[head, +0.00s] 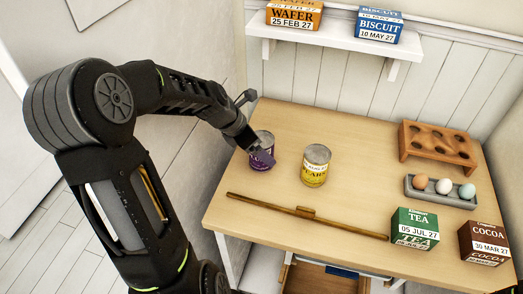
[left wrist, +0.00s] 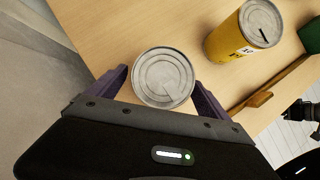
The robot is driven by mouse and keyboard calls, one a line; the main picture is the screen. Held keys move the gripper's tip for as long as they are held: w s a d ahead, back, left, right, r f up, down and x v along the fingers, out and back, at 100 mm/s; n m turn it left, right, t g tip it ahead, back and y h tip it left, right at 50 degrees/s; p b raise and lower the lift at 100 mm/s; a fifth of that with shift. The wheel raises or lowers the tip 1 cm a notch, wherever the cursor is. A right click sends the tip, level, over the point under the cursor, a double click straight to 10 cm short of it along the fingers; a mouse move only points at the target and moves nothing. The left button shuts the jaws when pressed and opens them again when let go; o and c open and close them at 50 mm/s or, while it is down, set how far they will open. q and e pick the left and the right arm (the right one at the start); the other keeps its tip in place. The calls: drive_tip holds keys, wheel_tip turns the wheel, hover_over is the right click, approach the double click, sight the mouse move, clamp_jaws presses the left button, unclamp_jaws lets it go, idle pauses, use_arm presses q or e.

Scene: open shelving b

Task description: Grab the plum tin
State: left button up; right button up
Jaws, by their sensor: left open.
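The plum tin (head: 264,141), purple with a grey metal lid, stands upright at the left of the wooden table. My left gripper (head: 254,152) is at it, partly covering its front and label. In the left wrist view, the tin's round lid (left wrist: 163,78) shows between the two purple fingers of my left gripper (left wrist: 160,85). The fingers are open on either side of the tin; whether one touches it I cannot tell. My right gripper is not clearly in view.
A yellow tin (head: 315,166) stands close to the right of the plum tin. A long wooden strip (head: 305,214) lies in front. Tea (head: 414,229) and cocoa (head: 485,243) boxes, an egg tray (head: 440,197) and a holed wooden rack (head: 437,147) are right. A shelf (head: 335,50) hangs above.

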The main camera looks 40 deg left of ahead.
use_arm(q)
drive_tip(key=shift+x, duration=0.95)
drive_tip(key=shift+r, duration=0.1)
clamp_jaws()
idle(0.5)
wheel_tip(320, 180, up, 10)
idle(0.7)
idle(0.4)
